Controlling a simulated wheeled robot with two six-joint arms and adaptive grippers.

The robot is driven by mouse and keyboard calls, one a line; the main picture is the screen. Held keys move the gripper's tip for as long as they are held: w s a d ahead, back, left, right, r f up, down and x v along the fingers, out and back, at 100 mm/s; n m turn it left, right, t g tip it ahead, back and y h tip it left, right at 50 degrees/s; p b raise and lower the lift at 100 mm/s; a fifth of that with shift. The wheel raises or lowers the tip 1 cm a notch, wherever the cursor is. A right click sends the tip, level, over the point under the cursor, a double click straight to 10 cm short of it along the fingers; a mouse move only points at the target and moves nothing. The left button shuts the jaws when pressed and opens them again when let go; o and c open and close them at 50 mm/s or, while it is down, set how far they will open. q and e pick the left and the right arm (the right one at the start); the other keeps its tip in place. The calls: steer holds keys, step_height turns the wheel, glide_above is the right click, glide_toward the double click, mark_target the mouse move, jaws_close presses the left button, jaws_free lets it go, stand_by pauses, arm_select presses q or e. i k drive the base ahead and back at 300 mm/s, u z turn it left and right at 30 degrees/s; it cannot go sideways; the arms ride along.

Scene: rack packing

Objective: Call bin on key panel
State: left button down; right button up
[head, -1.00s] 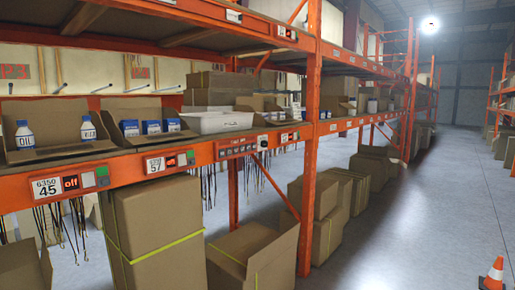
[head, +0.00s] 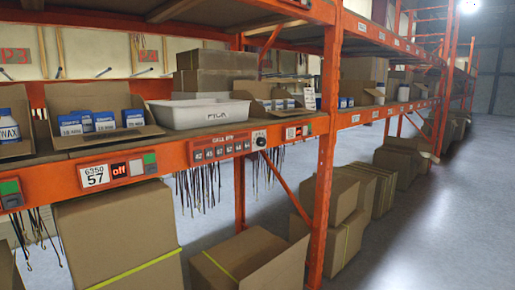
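The key panel (head: 219,147), labelled "CALL BIN" with a row of small numbered keys, is fixed to the orange shelf beam near the middle of the head view. A round knob (head: 260,140) sits at its right end. A white bin (head: 200,114) stands on the shelf just above the panel. To the left, a label reads 6350 57 (head: 94,177), beside a small display showing "off" in red (head: 119,169) and a pair of grey and green buttons (head: 143,162). Neither of my grippers is in view.
Open cardboard boxes with blue-white packs (head: 101,121) and white bottles (head: 10,130) stand on the shelf at left. Large cartons (head: 117,235) fill the space beneath. An orange upright (head: 325,160) stands right of the panel. The aisle floor (head: 440,235) at right is clear.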

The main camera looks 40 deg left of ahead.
mark_target(219, 149)
steer(key=u, duration=0.3)
steer(key=i, duration=1.3)
steer(key=u, duration=0.6)
